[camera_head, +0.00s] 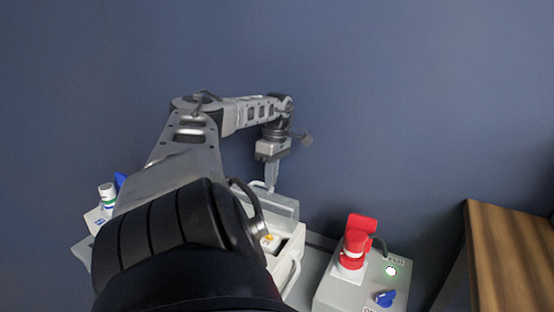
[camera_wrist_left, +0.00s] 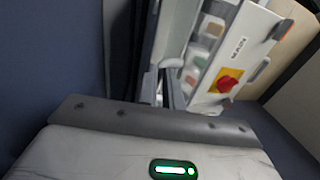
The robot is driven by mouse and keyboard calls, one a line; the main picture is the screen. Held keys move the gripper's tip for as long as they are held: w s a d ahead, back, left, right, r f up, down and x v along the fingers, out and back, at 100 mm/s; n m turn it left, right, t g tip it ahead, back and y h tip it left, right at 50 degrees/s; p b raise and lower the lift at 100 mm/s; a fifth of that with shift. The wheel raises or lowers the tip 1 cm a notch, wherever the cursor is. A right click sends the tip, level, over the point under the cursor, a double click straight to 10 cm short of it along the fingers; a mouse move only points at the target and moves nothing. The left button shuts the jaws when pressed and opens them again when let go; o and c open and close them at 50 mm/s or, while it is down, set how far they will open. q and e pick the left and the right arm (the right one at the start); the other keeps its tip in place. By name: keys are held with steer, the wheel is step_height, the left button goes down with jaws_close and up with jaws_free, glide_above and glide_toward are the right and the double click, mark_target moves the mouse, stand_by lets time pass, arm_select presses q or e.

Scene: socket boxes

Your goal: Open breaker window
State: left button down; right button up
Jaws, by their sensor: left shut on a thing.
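The white breaker box (camera_head: 288,262) stands below my left arm, partly hidden by it. Its grey, see-through window (camera_head: 284,206) appears raised at the back edge, and part of the opening shows in front of it. My left gripper (camera_head: 271,184) points down at the window's edge and is shut on the window. In the left wrist view, the gripper fingers (camera_wrist_left: 172,82) are beside the box (camera_wrist_left: 250,40), which has a red knob (camera_wrist_left: 227,84) on a yellow plate. Coloured switches (camera_wrist_left: 205,45) show inside the opening. My right gripper is not in view.
A wooden surface (camera_head: 515,255) is at the far right, with a blue wall behind.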

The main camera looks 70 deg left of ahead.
arm_select(q)
steer(key=shift+s+d+f, duration=0.2)
steer(key=shift+d+f, duration=0.1)
steer(key=shift+f, duration=0.25)
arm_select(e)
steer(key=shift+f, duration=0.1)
arm_select(q)
steer(key=c, duration=1.5)
jaws_free()
steer(key=shift+w+a+r, duration=0.15)
steer(key=shift+r, duration=0.3)
steer(key=p+v, duration=0.1)
steer(key=v, duration=0.6)
steer(key=shift+r+p, duration=0.15)
steer(key=shift+p, duration=0.2)
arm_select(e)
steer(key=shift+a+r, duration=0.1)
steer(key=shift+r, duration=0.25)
arm_select(q)
steer(key=shift+a+r, duration=0.1)
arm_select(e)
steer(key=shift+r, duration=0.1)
